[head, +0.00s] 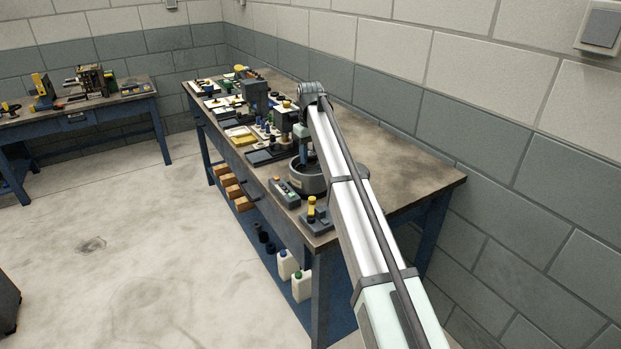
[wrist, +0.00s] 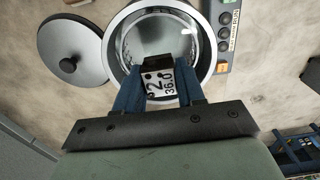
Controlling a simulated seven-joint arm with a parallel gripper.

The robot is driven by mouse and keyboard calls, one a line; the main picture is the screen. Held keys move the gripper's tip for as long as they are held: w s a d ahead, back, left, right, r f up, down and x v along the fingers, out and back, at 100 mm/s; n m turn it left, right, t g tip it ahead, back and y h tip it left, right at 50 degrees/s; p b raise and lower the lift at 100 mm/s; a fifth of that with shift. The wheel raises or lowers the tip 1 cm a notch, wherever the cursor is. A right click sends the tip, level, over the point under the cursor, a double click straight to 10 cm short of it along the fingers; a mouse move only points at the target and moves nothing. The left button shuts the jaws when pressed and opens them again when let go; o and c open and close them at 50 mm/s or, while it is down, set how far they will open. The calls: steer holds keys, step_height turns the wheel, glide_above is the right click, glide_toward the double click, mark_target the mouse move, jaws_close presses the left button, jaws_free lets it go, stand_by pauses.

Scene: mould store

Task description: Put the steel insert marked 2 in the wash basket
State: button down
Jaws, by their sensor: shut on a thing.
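My gripper (head: 304,158) is shut on a small dark-and-steel insert (wrist: 159,80) with a white face reading "2" and "36.0". The blue fingers of my gripper (wrist: 157,90) hold it from both sides in the wrist view. The insert is over the open mouth of a round vessel (wrist: 208,50) with a pale rim and shiny inside, perhaps the wash basket or its holder. The vessel (head: 311,187) stands on the bench under my gripper in the head view. The insert's height above it is hard to tell, and the insert cannot be made out there.
A round lid with a black knob (wrist: 72,50) lies left of the vessel in the wrist view. A control box (head: 285,192) and a device with a yellow top (head: 315,214) stand near the bench edge.

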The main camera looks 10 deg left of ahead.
mark_target(310, 153)
steer(key=shift+f, duration=4)
steer(key=shift+f, duration=0.15)
steer(key=c, duration=0.7)
jaws_free()
step_height(310, 153, up, 12)
steer(key=shift+r, duration=0.2)
